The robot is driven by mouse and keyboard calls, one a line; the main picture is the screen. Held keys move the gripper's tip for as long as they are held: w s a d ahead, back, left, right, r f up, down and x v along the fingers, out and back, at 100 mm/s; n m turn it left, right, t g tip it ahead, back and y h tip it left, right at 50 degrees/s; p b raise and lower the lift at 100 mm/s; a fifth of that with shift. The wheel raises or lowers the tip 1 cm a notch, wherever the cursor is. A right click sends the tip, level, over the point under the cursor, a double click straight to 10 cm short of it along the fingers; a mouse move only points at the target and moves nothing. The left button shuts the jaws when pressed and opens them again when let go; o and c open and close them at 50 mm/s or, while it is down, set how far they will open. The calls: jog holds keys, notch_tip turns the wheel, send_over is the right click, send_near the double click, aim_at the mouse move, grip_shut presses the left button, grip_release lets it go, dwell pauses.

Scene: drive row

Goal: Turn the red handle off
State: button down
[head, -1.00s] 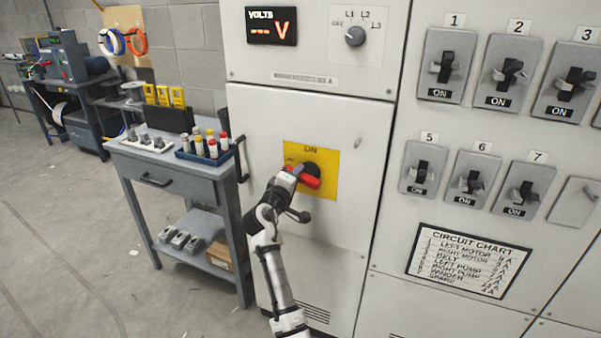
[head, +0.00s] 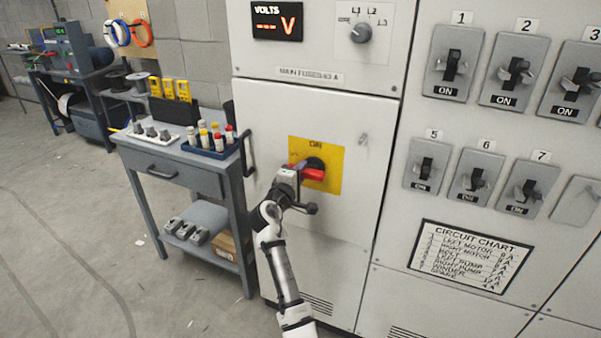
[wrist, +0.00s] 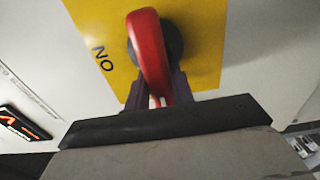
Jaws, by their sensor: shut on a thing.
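The red handle (head: 314,174) sits on a dark round hub in the middle of a yellow plate (head: 328,186) marked "ON" at its top, on the grey cabinet door. In the head view the handle lies roughly level, partly hidden by my gripper (head: 298,167). In the wrist view the red handle (wrist: 149,55) runs from the hub down between the two dark fingers of my gripper (wrist: 158,98). The fingers are shut on its end. The "ON" word shows to the left of the handle on the yellow plate (wrist: 100,30) there.
A grey cart (head: 172,165) with a blue tray of fuses (head: 212,151) stands left of the cabinet. Several numbered breakers (head: 452,65) and a circuit chart (head: 470,258) are on the right panel. A volts display (head: 277,22) is above.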

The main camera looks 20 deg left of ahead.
jog(key=c, duration=1.2)
grip_release()
jog(key=shift+w+d, duration=0.15)
jog(key=shift+d, duration=0.15)
jog(key=shift+a, duration=0.1)
jog(key=shift+s+a+f, duration=0.1)
jog(key=shift+s, duration=0.5)
jog(key=s+b, duration=0.3)
jog(key=s, duration=0.9)
jog(key=shift+s+b, duration=0.3)
jog(key=shift+s, duration=0.05)
jog(key=shift+a, duration=0.1)
